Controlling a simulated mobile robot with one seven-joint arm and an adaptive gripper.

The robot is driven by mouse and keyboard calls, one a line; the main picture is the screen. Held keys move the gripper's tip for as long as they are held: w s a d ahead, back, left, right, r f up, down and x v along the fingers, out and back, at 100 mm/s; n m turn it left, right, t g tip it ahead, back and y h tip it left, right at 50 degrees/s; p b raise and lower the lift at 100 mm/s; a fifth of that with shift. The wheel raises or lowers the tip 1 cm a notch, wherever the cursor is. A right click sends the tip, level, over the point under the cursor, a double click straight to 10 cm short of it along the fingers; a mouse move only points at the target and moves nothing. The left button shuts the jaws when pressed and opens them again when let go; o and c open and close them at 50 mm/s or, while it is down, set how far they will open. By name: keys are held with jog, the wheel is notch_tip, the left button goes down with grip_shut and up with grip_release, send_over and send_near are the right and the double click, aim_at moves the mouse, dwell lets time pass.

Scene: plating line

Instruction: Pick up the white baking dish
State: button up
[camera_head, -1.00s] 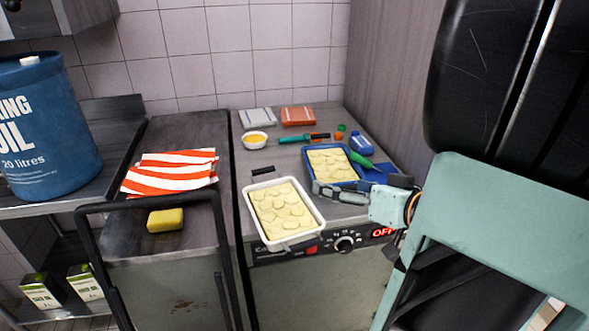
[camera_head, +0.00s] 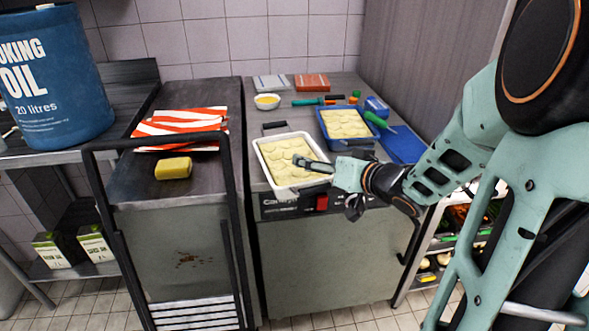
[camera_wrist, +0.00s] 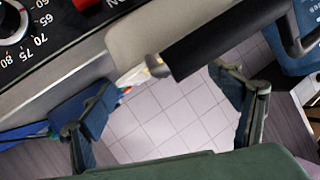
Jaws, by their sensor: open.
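The white baking dish (camera_head: 262,160), filled with pale sliced food, sits at the front of the warming counter, with a dark handle (camera_head: 275,127) at its far end. My gripper (camera_head: 308,174) is at the dish's near right corner and partly hides that end. In the wrist view my gripper (camera_wrist: 170,82) is open, its two fingers apart with floor tiles showing between them. A dark handle bar (camera_wrist: 215,40) on a pale dish wall (camera_wrist: 150,30) lies near the gap. I cannot tell whether the fingers touch it.
A blue dish (camera_head: 325,128) of similar food stands close behind on the right. A blue board (camera_head: 403,148), a white bowl (camera_head: 267,101) and tools lie around it.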

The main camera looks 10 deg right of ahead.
aim_at(302, 154)
jog(key=b+x, duration=0.2)
jog(key=x, duration=0.4)
jog(key=shift+w+f, duration=0.2)
jog(key=shift+w, duration=0.2)
jog(key=shift+d, duration=0.1)
grip_shut()
jog(key=shift+r, duration=0.15)
